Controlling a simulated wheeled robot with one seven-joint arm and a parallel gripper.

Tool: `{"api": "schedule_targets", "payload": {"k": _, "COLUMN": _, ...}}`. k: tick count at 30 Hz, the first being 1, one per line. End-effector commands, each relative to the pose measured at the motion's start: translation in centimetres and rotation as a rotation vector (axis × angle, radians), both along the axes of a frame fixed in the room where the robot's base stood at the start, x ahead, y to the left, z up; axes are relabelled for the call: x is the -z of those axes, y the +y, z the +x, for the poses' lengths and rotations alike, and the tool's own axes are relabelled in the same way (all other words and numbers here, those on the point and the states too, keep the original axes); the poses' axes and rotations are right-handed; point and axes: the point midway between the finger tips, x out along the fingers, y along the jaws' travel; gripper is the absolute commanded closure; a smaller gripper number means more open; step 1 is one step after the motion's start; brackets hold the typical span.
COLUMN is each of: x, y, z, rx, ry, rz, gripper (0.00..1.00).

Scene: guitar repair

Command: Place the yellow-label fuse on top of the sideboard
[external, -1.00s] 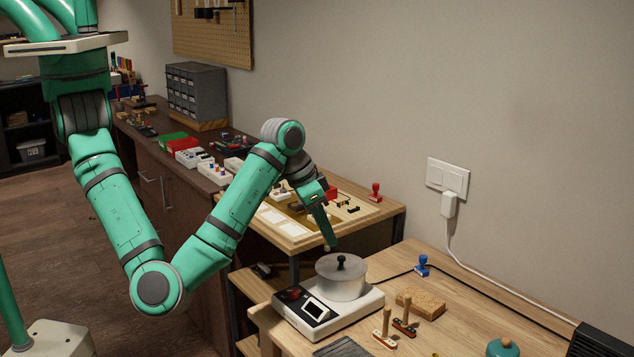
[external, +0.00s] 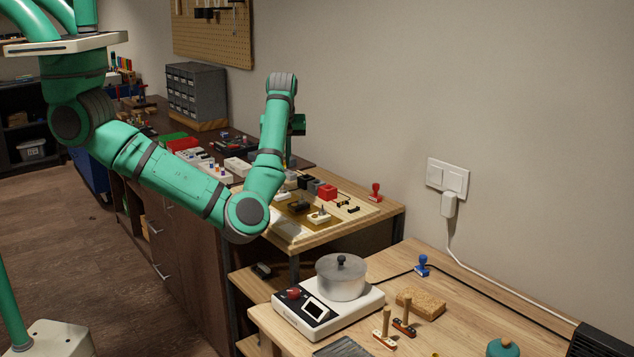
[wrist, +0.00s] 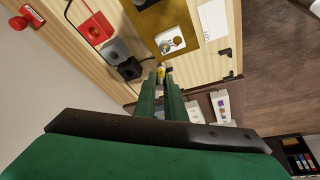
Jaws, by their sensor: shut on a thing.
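My gripper (external: 289,161) points down over the back left of the light wooden bench, near the sideboard's end; my arm partly hides it. In the wrist view its two green fingers (wrist: 161,78) are close together, shut on a small yellow piece, the fuse (wrist: 161,71), of which only a bit shows at the tips. The fuse cannot be made out in the external view. The dark brown sideboard (external: 187,250) runs along the wall at the left, with drawers in front and items on top.
White boxes (external: 238,167), a red bin (external: 183,144) and a grey drawer cabinet (external: 197,92) crowd the sideboard top. A pot (external: 341,283) stands on the nearer table.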

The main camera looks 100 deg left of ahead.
Motion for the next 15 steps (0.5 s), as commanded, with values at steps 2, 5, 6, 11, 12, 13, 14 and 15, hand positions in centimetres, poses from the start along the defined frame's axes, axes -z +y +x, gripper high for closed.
{"api": "schedule_targets", "payload": {"k": 2, "x": -0.5, "y": 2.5, "z": -2.8, "rx": -0.107, "ry": -0.001, "rz": 0.000, "gripper": 1.00}}
{"api": "schedule_targets", "payload": {"k": 5, "x": -1.1, "y": 5.0, "z": -6.0, "rx": -0.235, "ry": -0.001, "rz": 0.000, "gripper": 1.00}}
{"api": "schedule_targets", "payload": {"k": 6, "x": -1.4, "y": 6.0, "z": -7.4, "rx": -0.286, "ry": -0.001, "rz": 0.000, "gripper": 1.00}}
{"api": "schedule_targets", "payload": {"k": 11, "x": -2.3, "y": 9.2, "z": -12.8, "rx": -0.478, "ry": -0.002, "rz": 0.001, "gripper": 1.00}}
{"api": "schedule_targets", "payload": {"k": 12, "x": -2.5, "y": 9.8, "z": -14.1, "rx": -0.519, "ry": 0.000, "rz": 0.000, "gripper": 1.00}}
{"api": "schedule_targets", "payload": {"k": 13, "x": -2.6, "y": 10.2, "z": -14.9, "rx": -0.548, "ry": -0.001, "rz": 0.000, "gripper": 1.00}}
{"api": "schedule_targets", "payload": {"k": 14, "x": -2.8, "y": 10.5, "z": -15.6, "rx": -0.573, "ry": 0.000, "rz": -0.001, "gripper": 1.00}}
{"api": "schedule_targets", "payload": {"k": 15, "x": -3.0, "y": 11.0, "z": -16.6, "rx": -0.606, "ry": -0.001, "rz": 0.000, "gripper": 1.00}}
